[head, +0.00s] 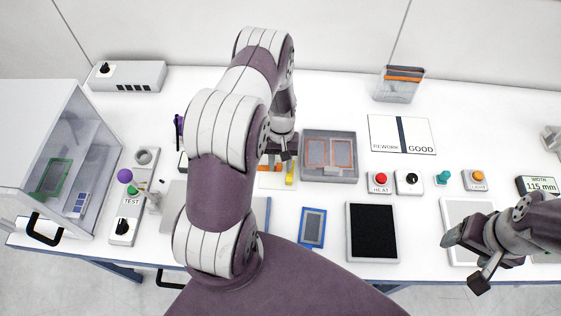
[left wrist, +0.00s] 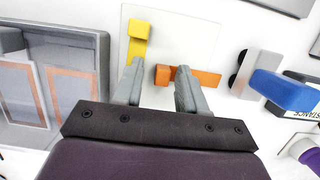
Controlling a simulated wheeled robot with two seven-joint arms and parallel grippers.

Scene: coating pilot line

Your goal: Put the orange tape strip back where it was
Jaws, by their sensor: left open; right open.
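The orange tape strip (left wrist: 205,78) lies on a white card (left wrist: 190,40), beside a yellow L-shaped strip (left wrist: 138,45). In the head view the orange strip (head: 270,168) and the yellow strip (head: 290,173) are partly hidden by my left arm. My left gripper (left wrist: 158,83) is open and empty, pointing down over the card's near edge. Its right fingertip overlaps the orange strip in the picture; I cannot tell whether they touch. My right gripper (head: 468,262) is open and empty over the table's right front.
A grey tray with two orange-framed pieces (head: 330,176) stands right of the card. A clear holder with orange strips (head: 399,88) stands at the back. A blue-framed piece (head: 312,228) and a black pad (head: 372,232) lie in front. A clear-sided box (head: 60,160) stands left.

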